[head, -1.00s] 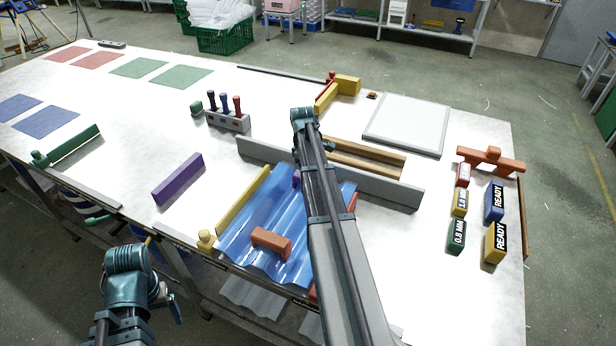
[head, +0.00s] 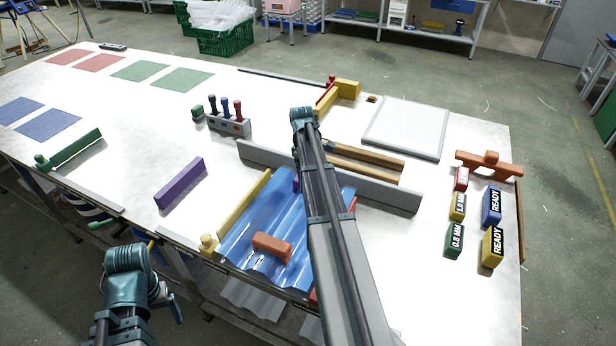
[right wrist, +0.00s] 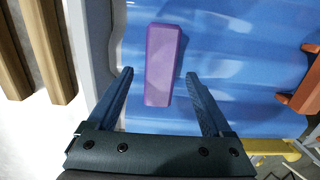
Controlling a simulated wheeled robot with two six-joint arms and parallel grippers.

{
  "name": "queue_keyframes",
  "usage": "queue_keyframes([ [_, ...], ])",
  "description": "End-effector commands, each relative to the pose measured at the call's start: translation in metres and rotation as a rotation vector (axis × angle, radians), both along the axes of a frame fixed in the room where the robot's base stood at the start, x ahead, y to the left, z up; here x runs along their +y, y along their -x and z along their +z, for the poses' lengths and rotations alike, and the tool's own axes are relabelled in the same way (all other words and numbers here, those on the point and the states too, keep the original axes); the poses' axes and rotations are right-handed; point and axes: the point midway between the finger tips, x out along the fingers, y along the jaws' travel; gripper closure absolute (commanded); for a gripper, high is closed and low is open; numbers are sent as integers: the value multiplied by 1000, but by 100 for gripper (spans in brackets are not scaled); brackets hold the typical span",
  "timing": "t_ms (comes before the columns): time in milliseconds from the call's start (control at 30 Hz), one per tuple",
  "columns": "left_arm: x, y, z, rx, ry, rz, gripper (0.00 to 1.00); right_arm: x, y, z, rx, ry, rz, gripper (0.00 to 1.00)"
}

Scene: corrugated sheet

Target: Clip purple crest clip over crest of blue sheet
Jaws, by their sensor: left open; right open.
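The blue corrugated sheet (head: 250,225) lies at the front edge of the table, partly behind my right arm. The purple crest clip (right wrist: 163,60) is on the blue sheet in the right wrist view, lying along its ridges. In the head view only a small purple bit (head: 296,183) shows beside my right arm. My right gripper (right wrist: 160,76) is open, its two fingertips on either side of the clip's near half with gaps between. I cannot tell its height above the sheet. My left gripper (head: 168,303) is open and empty, off the table's front edge.
An orange block (head: 271,247) sits on the sheet. A yellow bar (head: 243,203) borders its left side and a long grey rail (head: 390,190) its back. A separate purple bar (head: 180,184) stands on the table to the left. Labelled blocks (head: 492,205) stand at the right.

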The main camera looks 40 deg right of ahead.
Motion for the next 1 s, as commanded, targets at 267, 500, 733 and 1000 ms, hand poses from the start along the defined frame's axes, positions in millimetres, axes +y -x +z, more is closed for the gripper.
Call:
queue_keyframes([
  [267,0,0,50,0,0,0,16,2,-3,50,0,0,0,16],
  [500,0,0,87,0,0,0,16,3,-6,87,0,0,0,16],
  [733,0,0,112,0,0,-1,16,4,-8,112,0,0,0,16],
  [1000,0,0,114,0,0,-1,16,4,-8,114,0,0,0,16],
])
